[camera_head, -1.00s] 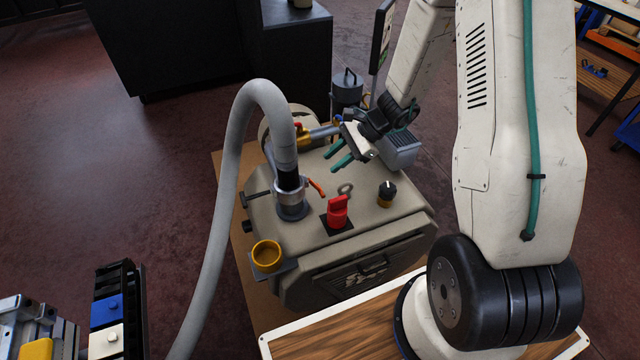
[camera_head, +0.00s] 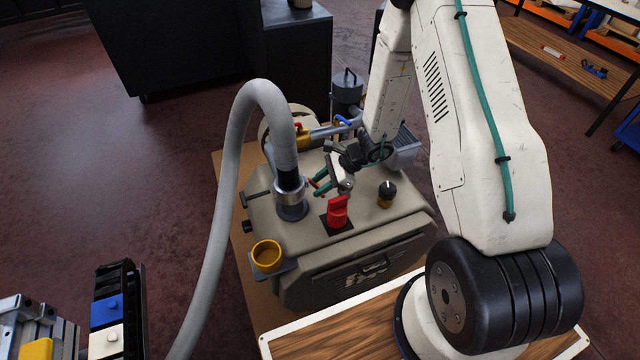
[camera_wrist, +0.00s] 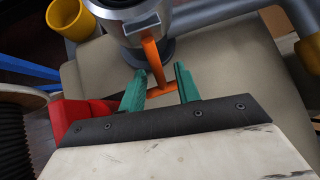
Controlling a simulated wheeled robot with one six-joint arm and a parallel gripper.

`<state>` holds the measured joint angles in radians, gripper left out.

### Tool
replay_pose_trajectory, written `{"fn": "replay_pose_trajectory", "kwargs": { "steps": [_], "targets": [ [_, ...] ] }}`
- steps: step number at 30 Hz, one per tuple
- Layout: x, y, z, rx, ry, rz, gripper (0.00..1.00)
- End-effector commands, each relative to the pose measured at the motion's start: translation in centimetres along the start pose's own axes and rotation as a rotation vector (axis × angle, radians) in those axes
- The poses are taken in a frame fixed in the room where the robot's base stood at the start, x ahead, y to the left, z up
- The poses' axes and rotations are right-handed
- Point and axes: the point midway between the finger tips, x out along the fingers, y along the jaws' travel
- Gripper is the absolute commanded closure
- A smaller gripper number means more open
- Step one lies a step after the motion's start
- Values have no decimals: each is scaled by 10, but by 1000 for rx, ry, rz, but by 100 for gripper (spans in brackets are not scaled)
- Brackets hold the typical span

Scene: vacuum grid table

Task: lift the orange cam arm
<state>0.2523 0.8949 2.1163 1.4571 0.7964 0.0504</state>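The orange cam arm (camera_wrist: 152,52) sticks out from the grey metal hose coupling (camera_wrist: 140,18) in the wrist view. Its lower end lies between the two green fingers of my gripper (camera_wrist: 160,72). The fingers are apart, with visible gaps to the cam arm's sides, most clearly near its upper part. In the head view, the coupling (camera_head: 289,192) joins the grey hose to the beige machine. There my gripper (camera_head: 319,187) is right of the coupling, and only a small bit of orange shows by the fingertips.
A yellow cup (camera_head: 266,255) is at the machine's front left. The thick grey hose (camera_head: 232,150) arches up on the left.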

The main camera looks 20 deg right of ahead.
Motion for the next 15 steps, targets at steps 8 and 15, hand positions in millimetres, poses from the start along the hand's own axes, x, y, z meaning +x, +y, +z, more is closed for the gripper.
{"fn": "replay_pose_trajectory", "kwargs": {
  "steps": [8,15],
  "targets": [
    [0,0,0,0,0,0,98],
    [0,0,0,-1,5,0,100]
  ]
}}
